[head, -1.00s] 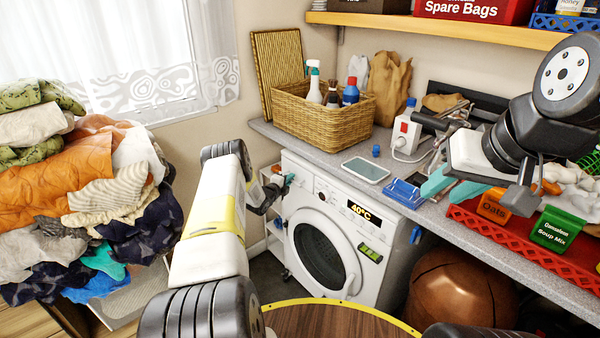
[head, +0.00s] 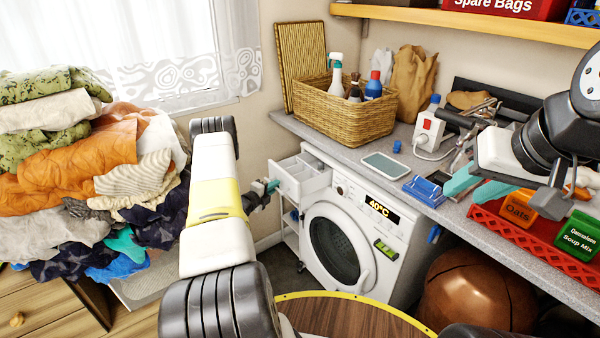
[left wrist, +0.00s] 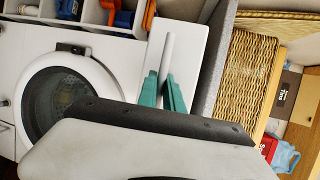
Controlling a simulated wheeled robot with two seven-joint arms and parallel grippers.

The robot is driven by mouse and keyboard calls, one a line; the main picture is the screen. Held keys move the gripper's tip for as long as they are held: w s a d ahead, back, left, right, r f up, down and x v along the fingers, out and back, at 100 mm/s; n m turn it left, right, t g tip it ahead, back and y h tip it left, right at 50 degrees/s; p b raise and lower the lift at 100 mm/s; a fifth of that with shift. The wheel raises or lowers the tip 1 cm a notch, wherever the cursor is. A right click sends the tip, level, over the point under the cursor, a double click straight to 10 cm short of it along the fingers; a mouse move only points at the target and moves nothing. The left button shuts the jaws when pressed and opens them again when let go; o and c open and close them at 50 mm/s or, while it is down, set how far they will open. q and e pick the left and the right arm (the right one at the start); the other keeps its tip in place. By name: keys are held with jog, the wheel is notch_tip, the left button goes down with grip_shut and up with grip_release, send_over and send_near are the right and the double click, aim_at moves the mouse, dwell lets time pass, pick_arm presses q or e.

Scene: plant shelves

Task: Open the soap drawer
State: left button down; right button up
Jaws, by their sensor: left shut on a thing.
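The soap drawer (head: 301,176) sticks out from the upper left of the white washing machine (head: 348,225), and its open compartments show in the head view. My left gripper (head: 271,186) is at the drawer's front. In the left wrist view its teal fingertips (left wrist: 165,90) are shut on the pale bar handle (left wrist: 168,52) of the white drawer front (left wrist: 188,48). My right gripper (head: 470,183) has teal fingers spread apart above the worktop, with nothing seen between them.
The grey worktop (head: 345,152) above the drawer holds a wicker basket (head: 345,118) with bottles, a phone-like slab (head: 385,167) and a blue item (head: 424,190). A red tray (head: 540,238) lies right. A laundry pile (head: 80,170) stands left. A round wooden table (head: 340,318) is in front.

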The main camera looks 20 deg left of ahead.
pick_arm(q)
jog(key=shift+s+a, duration=0.8)
jog(key=shift+s, duration=0.3)
jog(key=c, duration=1.8)
grip_release()
jog(key=shift+o, duration=0.2)
jog(key=shift+r, duration=0.1)
